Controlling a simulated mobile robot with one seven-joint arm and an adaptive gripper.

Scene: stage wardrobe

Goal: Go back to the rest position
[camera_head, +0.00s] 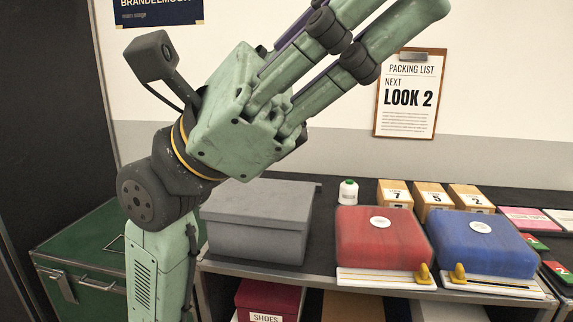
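My gripper (408,8) is raised in front of the wall, above the shelf unit, with its fingers pointing up and to the right. The two fingers stand apart with wall showing between them, and I see nothing held. The tip of the upper finger is cut off by the top edge of the picture. My arm rises from the lower left and bends at a dark joint below the gripper. No rest position is marked in view.
On the shelf top (325,215) stand a grey lidded box (255,222), a white spool (348,192), numbered wooden boxes (434,200), a red case (380,245) and a blue case (485,250). A green trunk (85,262) stands left. A clipboard (408,128) hangs on the wall.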

